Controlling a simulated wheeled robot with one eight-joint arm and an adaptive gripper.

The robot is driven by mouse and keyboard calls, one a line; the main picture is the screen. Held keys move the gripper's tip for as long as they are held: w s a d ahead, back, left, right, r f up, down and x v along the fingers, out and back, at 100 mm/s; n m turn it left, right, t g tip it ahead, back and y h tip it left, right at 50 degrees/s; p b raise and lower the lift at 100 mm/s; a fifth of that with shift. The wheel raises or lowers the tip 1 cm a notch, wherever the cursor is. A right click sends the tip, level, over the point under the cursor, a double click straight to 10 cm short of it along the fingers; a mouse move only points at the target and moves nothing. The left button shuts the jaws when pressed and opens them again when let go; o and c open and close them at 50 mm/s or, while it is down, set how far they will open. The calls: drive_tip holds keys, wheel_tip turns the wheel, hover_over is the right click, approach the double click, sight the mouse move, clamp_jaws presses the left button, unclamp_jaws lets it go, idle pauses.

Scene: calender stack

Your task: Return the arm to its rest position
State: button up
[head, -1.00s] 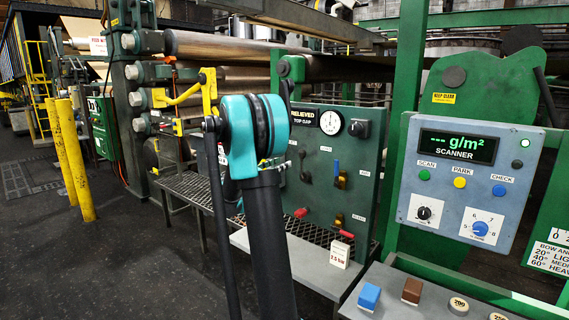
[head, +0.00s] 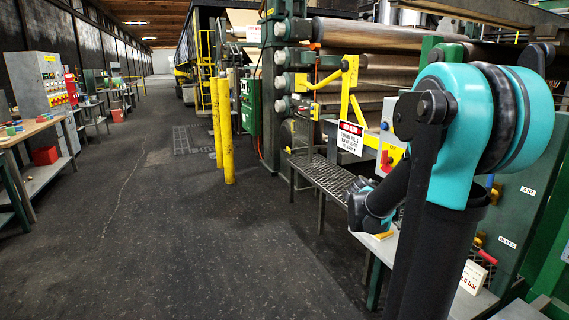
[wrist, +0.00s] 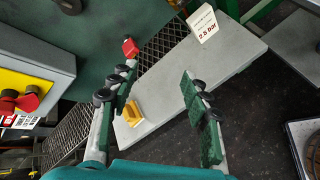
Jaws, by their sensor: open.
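My gripper (wrist: 160,74) shows in the wrist view with its two dark green fingers spread wide apart and nothing between them. Past the fingers lie a pale grey shelf (wrist: 232,62) and a small yellow piece (wrist: 133,113), which appears between the fingers in the picture. In the head view my teal and black arm fills the right side, folded at a large joint. A dark part of my arm's far end shows beside the shelf; the fingertips cannot be made out there.
A white pressure card (wrist: 203,22) stands at the shelf's far end. A grey box with a red button (wrist: 27,101) is close on the left in the wrist view. In the head view, yellow posts (head: 222,130) stand before the rollers (head: 375,80). The aisle floor (head: 150,220) is clear.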

drive_tip(key=s+a+f+m+y, duration=0.5)
drive_tip(key=s+a+f, duration=0.2)
drive_tip(key=s+a, duration=0.2)
drive_tip(key=s+a+f+m+y, duration=0.6)
drive_tip(key=s+a, duration=0.3)
drive_tip(key=a, duration=0.4)
drive_tip(key=shift+f, duration=0.8)
